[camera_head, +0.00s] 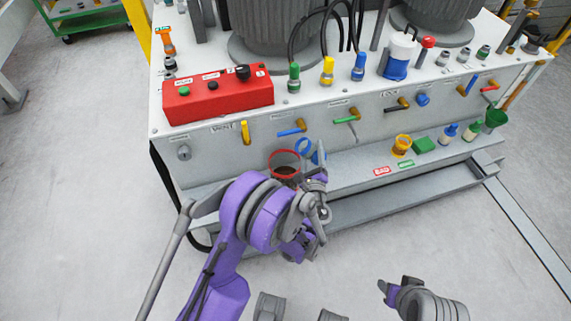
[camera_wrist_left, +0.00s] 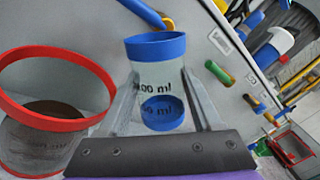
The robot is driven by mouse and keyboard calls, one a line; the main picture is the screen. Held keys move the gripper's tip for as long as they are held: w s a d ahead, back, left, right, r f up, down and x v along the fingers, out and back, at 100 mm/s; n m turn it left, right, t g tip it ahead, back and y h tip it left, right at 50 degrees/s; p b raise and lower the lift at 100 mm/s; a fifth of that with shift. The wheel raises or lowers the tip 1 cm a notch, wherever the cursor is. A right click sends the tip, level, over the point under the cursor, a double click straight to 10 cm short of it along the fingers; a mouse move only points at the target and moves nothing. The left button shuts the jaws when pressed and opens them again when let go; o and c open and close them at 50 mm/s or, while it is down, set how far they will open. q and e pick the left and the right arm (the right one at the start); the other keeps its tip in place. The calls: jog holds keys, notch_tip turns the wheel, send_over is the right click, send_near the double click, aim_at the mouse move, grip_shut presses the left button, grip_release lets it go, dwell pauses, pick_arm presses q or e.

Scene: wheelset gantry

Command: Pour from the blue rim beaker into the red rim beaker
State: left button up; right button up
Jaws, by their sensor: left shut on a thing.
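The red rim beaker (camera_head: 285,170) stands on the grey ledge at the gantry's front. In the left wrist view it is at the left (camera_wrist_left: 45,150), with dark contents low inside. The clear blue rim beaker (camera_wrist_left: 157,76) is between the fingers of my left gripper (camera_wrist_left: 165,100), which is shut on it. In the head view its blue parts (camera_head: 303,147) show just right of the red rim, partly hidden by my left gripper (camera_head: 314,178). The beaker looks tilted; I cannot tell what is in it or whether anything flows.
A red control box (camera_head: 218,98) sits on the gantry top. Several coloured valve handles stick out of the front panel above the ledge. The ledge between is clear.

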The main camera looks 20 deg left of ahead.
pick_arm(q)
jog(key=shift+d+r+m, duration=0.1)
jog(key=shift+r+m, duration=0.2)
jog(key=shift+m, duration=0.3)
jog(key=w+d+f+m+b, duration=0.1)
jog(key=d+f+m+b, duration=0.2)
jog(key=f+m+b, duration=0.4)
jog(key=shift+w+d+f+b, duration=0.15)
jog(key=shift+d+f+b, duration=0.15)
jog(key=shift+f+b, duration=0.3)
